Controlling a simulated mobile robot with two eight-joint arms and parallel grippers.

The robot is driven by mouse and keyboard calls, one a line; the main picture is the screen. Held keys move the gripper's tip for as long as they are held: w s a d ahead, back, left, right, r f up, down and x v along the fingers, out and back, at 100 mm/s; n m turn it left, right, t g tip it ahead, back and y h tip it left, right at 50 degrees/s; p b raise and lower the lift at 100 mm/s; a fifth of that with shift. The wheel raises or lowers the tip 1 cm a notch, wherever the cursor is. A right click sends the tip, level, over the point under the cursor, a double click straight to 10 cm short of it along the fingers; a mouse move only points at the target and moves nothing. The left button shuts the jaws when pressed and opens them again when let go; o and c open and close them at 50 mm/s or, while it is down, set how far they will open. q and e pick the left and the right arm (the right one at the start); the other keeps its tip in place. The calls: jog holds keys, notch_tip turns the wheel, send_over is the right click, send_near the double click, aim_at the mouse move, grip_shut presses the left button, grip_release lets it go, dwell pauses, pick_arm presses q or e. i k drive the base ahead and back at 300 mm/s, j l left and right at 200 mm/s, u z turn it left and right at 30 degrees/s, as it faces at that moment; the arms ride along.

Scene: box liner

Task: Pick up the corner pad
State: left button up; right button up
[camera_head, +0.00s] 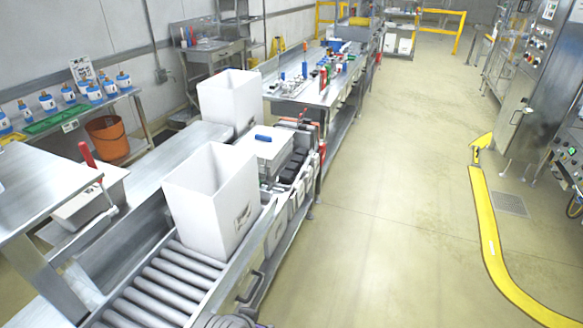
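I cannot make out with certainty which thing is the corner pad. A small blue object (263,138) lies on top of a white box-like surface (258,150) beside the conveyor; it is too small to identify. A tall open white box (210,200) stands upright on the roller conveyor (165,290). A second open white box (230,98) stands farther back. Neither gripper can be made out. A dark rounded part shows at the bottom edge, and I cannot tell what it is.
A steel table (45,180) stands at the left, near the conveyor. A long workbench (290,92) with small tools and parts runs behind the boxes.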

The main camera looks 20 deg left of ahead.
aim_at(285, 174)
jog(key=i+l, duration=0.1)
jog(key=i, duration=3.15)
jog(key=i+u, duration=0.15)
jog(key=u, duration=0.3)
jog(key=i+u, duration=0.15)
jog(key=u, duration=0.35)
jog(key=i+l+u, duration=0.1)
jog(key=u, duration=2.85)
